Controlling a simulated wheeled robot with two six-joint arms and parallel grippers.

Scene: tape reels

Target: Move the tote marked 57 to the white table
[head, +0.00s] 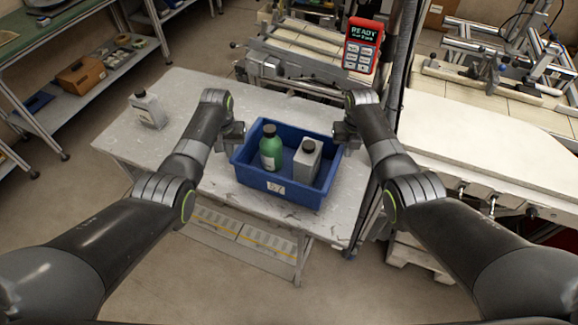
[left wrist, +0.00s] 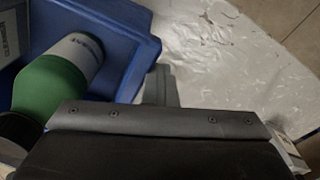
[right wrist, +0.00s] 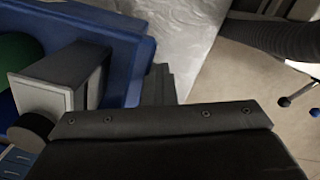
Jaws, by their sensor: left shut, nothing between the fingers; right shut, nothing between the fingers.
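The blue tote (head: 252,179) rests on a worn white-topped table (head: 215,185). A small pale label on its front wall is too small to read surely. Inside stand a green bottle (head: 271,153) with a dark cap and a grey-white container (head: 306,162) with a dark cap. My left gripper (head: 236,138) is shut and empty at the tote's left end; its fingers show beside the blue rim in the left wrist view (left wrist: 160,85). My right gripper (head: 343,135) is shut and empty at the right end, close to the rim in the right wrist view (right wrist: 157,85). Contact is unclear.
A grey-white bottle (head: 147,109) stands on the table's left part. A red device reading READY (head: 362,47) stands behind, by a dark post. A cream-white worktop (head: 480,145) lies to the right. A shelf unit (head: 85,85) stands at the back left.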

